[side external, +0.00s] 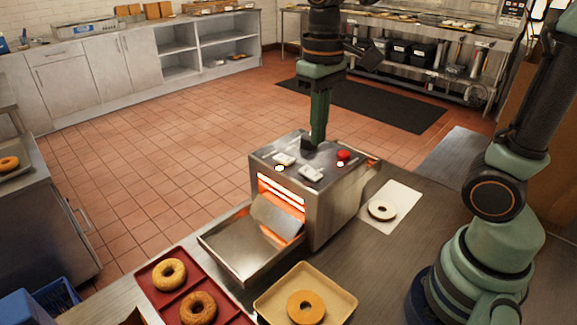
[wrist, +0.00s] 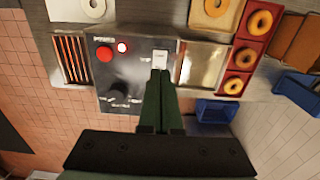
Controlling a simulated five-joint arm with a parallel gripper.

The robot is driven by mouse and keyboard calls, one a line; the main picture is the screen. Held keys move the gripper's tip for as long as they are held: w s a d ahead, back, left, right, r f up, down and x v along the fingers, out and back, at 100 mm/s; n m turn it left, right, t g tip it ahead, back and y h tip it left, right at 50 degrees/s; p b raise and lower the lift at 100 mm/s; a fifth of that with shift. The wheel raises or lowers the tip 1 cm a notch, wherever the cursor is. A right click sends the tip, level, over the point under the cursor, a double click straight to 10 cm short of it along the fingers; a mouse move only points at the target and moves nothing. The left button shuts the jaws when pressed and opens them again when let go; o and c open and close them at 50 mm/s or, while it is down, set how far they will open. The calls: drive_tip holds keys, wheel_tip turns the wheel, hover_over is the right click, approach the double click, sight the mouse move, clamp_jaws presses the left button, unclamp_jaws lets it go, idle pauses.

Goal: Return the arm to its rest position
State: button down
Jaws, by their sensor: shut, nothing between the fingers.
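My gripper (side external: 312,143) points straight down over the top of a steel toaster (side external: 334,210), its fingers together and empty. In the wrist view the closed fingertips (wrist: 160,76) are beside a white switch (wrist: 160,58) on the toaster's panel. I cannot tell whether they touch the panel. The toaster's front slot (side external: 281,190) glows orange, above a steel chute and tray (side external: 243,262).
A bagel half (side external: 382,210) lies on a white sheet (side external: 405,192) right of the toaster. A tan tray (side external: 341,306) holds another half (side external: 306,307). A red tray (side external: 149,271) holds bagels, including one sesame-like (side external: 198,306). Air above the toaster is clear around my arm.

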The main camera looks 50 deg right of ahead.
drive_tip(key=shift+s+d+f+t, duration=0.15)
drive_tip(key=shift+s+d+t, duration=0.65)
drive_tip(key=shift+t, duration=0.6)
drive_tip(key=shift+s+d+f+t, duration=0.1)
drive_tip(key=shift+s+d+t, duration=0.7)
drive_tip(key=shift+t, duration=0.6)
